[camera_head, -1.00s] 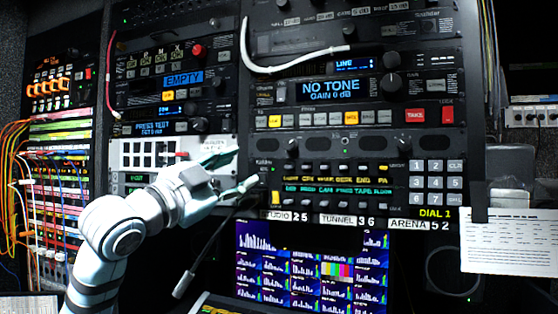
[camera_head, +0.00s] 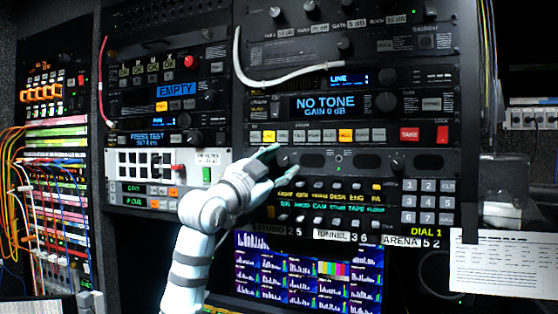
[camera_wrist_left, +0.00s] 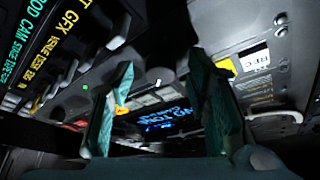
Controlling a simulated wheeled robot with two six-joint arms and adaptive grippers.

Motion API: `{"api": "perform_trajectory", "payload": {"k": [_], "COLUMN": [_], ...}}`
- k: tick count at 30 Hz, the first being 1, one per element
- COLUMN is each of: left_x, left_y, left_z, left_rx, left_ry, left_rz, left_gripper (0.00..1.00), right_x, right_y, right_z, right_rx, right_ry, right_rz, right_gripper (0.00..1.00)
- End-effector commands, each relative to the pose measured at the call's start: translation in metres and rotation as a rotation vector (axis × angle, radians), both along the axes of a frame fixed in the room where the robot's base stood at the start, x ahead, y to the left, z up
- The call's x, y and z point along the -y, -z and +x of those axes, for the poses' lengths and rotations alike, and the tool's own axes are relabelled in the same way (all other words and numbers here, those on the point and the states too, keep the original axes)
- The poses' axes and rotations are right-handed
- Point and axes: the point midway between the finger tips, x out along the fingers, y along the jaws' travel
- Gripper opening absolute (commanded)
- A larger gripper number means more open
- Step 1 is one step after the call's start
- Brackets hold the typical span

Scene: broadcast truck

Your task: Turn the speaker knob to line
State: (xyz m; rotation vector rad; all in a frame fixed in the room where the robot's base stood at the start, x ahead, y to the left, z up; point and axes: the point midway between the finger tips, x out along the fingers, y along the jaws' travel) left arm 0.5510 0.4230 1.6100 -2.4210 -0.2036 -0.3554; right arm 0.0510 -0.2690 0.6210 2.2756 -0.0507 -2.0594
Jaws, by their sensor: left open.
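The speaker panel (camera_head: 341,158) is a dark strip with oval grilles, below the row of lit buttons. A small dark knob (camera_head: 284,160) is at its left end and another dark knob (camera_head: 397,165) at its right end. I cannot tell which is the speaker knob, and their markings are too small to read. My left gripper (camera_head: 281,163) is open at the left end of the panel, its green fingertips around the left knob's place. Contact cannot be told. My right gripper is out of view.
Above is a blue NO TONE display (camera_head: 325,106), also upside down in the wrist view (camera_wrist_left: 165,118). A white cable (camera_head: 285,83) loops over the upper units. Labelled keys (camera_head: 335,195) lie just below the panel, and a monitor (camera_head: 310,270) is lower down.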

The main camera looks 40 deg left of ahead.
Motion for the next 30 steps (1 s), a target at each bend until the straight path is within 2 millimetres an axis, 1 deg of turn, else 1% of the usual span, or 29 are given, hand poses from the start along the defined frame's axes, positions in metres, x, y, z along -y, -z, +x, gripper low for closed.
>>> {"api": "perform_trajectory", "payload": {"k": [2,3,5,9,11,17,23,24,27,30], "left_x": [0.0000,0.0000,0.0000,-0.0001,-0.0001,0.0005,0.0002,0.0002,0.0002,0.0001], "left_y": [0.0007,0.0008,0.0008,0.0008,0.0005,0.0000,-0.0002,-0.0004,0.0000,0.0003], "left_z": [-0.0002,-0.0003,-0.0004,-0.0005,-0.0007,-0.0005,-0.0009,-0.0010,-0.0008,-0.0007], "left_rx": [0.000,0.000,0.000,0.000,0.000,0.019,0.022,0.022,0.021,0.021], "left_ry": [0.000,0.000,0.000,0.000,0.000,0.000,0.000,0.000,-0.001,0.000], "left_rz": [0.000,0.000,0.000,0.000,0.000,-0.053,-0.054,-0.054,-0.054,-0.054], "left_gripper": [0.44,0.41,0.31,0.09,0.00,0.00,0.00,0.30,0.44,0.44], "right_x": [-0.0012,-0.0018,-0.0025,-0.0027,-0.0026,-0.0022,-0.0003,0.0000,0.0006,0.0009], "right_y": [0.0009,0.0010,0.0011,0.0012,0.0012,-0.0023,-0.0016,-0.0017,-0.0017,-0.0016], "right_z": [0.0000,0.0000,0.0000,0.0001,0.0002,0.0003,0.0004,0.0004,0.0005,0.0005], "right_rx": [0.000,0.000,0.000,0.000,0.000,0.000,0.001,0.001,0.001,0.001], "right_ry": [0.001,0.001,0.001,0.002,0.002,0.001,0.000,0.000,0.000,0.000], "right_rz": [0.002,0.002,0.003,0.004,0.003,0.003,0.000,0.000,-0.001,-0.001], "right_gripper": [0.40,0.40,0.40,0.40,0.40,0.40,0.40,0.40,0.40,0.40]}}
